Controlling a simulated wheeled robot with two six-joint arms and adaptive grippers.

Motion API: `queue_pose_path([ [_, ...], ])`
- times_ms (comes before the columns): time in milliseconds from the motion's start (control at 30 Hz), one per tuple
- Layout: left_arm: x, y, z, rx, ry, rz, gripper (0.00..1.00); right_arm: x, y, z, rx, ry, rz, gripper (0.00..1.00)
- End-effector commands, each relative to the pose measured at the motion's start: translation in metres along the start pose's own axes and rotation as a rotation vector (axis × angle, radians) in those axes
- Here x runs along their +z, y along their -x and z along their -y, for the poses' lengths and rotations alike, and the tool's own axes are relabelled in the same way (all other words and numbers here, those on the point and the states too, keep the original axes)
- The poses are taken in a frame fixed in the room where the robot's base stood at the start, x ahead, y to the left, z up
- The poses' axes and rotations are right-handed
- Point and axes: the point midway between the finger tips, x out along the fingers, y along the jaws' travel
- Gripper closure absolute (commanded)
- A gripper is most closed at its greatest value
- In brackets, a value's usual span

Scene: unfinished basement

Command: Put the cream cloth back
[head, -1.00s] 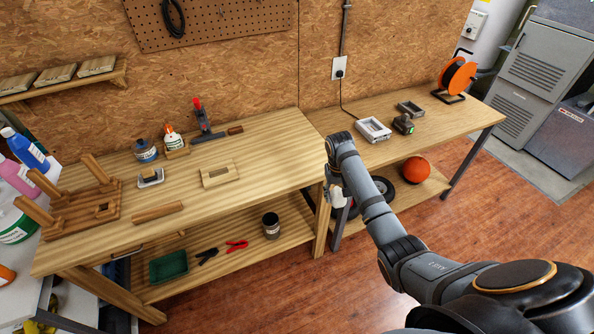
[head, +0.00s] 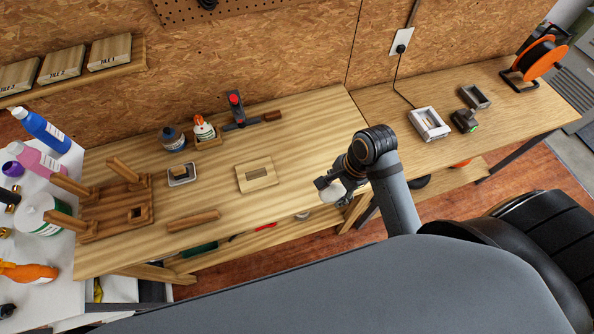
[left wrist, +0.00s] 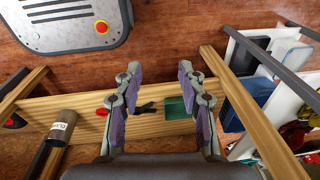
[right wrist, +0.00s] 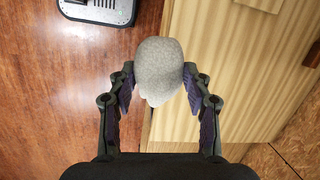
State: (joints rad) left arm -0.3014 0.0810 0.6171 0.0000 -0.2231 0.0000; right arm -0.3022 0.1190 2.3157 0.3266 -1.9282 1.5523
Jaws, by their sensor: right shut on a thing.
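The cream cloth (right wrist: 160,72) is a rounded, crumpled lump between the fingers of my right gripper (right wrist: 160,82). In the head view my right gripper (head: 330,184) is at the right front edge of the wooden workbench (head: 318,128), with a pale bit of the cloth (head: 331,194) showing below it. My right gripper is shut on the cloth. In the right wrist view, the cloth overlaps the bench edge, with floor to its left. My left gripper (left wrist: 157,72) is open and empty, over the lower shelf side; it is not in the head view.
On the bench are a slotted wooden board (head: 245,184), a small tray (head: 182,182), a wooden bar (head: 193,220), bottles (head: 172,138) and an upturned stool-like piece (head: 115,208). A second bench (head: 400,92) adjoins at right. The bench's right front top is mostly clear.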

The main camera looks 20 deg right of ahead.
Motion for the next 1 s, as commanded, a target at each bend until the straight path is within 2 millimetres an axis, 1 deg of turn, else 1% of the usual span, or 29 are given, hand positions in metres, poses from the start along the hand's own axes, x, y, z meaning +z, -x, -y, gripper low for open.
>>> queue_pose_path([
  [33, 0.006, 0.002, 0.000, 0.000, 0.000, 0.009, 0.60, 0.001, -0.002, 0.006, -0.002, -0.004, 0.003, 0.76],
  [100, 0.012, 0.007, 0.000, 0.000, -0.001, 0.018, 0.60, 0.005, -0.008, 0.019, -0.003, -0.004, 0.008, 0.76],
  [267, 0.013, 0.022, 0.000, 0.002, 0.000, 0.021, 0.60, 0.010, -0.031, 0.063, -0.001, 0.001, 0.005, 0.76],
  [300, 0.011, 0.026, 0.000, 0.002, 0.000, 0.017, 0.60, 0.012, -0.038, 0.074, 0.000, 0.003, 0.004, 0.76],
  [367, 0.004, 0.031, 0.001, 0.002, 0.000, 0.007, 0.60, 0.014, -0.048, 0.089, 0.001, 0.004, 0.003, 0.76],
  [400, -0.003, 0.030, 0.001, 0.002, 0.001, -0.002, 0.60, 0.012, -0.061, 0.094, 0.004, 0.003, 0.002, 0.76],
  [500, -0.019, 0.034, 0.002, 0.001, 0.001, -0.027, 0.60, 0.011, -0.085, 0.109, 0.002, 0.004, 0.001, 0.76],
  [567, -0.024, 0.035, 0.002, 0.001, 0.002, -0.034, 0.60, 0.011, -0.095, 0.115, 0.002, 0.004, 0.000, 0.76],
  [633, -0.023, 0.035, 0.002, 0.001, 0.002, -0.033, 0.60, 0.010, -0.103, 0.120, 0.000, 0.004, -0.001, 0.76],
  [700, -0.019, 0.035, 0.002, 0.001, 0.001, -0.026, 0.60, 0.010, -0.108, 0.123, 0.000, 0.004, -0.001, 0.76],
  [867, -0.004, 0.036, 0.002, 0.001, 0.000, -0.003, 0.60, 0.010, -0.113, 0.126, 0.000, 0.003, 0.000, 0.76],
  [1000, -0.001, 0.041, 0.002, 0.001, 0.000, 0.002, 0.60, 0.006, -0.134, 0.125, 0.003, 0.004, 0.000, 0.76],
])
